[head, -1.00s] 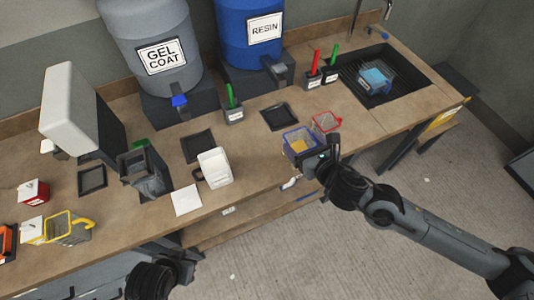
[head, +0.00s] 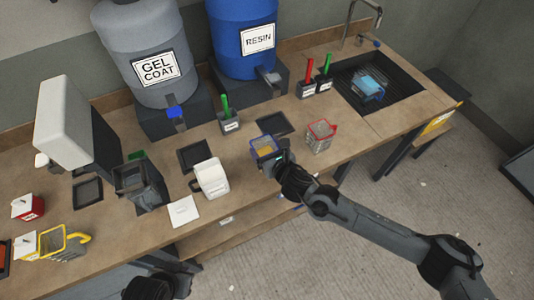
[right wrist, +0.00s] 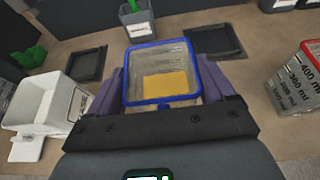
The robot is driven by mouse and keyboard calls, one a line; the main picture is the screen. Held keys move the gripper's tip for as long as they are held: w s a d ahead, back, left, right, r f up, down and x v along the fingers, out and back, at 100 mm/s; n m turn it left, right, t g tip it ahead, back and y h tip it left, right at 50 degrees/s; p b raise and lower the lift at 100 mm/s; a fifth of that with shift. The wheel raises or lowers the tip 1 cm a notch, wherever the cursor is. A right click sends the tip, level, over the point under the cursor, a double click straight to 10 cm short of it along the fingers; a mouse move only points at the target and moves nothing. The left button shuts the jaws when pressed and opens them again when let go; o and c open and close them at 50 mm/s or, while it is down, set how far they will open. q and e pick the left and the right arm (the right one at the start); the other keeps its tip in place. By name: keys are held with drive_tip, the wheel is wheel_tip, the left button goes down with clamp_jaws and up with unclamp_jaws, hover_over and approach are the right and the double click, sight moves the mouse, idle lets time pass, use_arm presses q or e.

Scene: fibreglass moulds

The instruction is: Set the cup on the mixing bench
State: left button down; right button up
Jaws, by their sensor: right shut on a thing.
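The blue-rimmed clear cup (head: 265,147) holds a yellow content and is between the fingers of my right gripper (head: 277,160). In the right wrist view the same cup (right wrist: 162,52) sits upright between the purple-grey finger pads of my right gripper (right wrist: 163,92), which is shut on it. The cup is over the front part of the wooden bench (head: 240,205), left of the red-rimmed cup; I cannot tell whether its base touches. A dark part of my left arm shows at the bottom of the head view, but its gripper does not show.
A red-rimmed cup (head: 320,137) stands right of it. A white container (head: 211,178) and a dark square pad (head: 194,156) are to the left. Another dark pad (head: 273,123) lies behind. The gel coat drum (head: 145,55) and resin drum (head: 243,38) stand at the back. A sink (head: 390,85) is at right.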

wheel_tip(320, 180, down, 2)
drive_tip(key=shift+f, duration=0.2)
drive_tip(key=o, duration=1.7)
drive_tip(key=shift+s, duration=0.1)
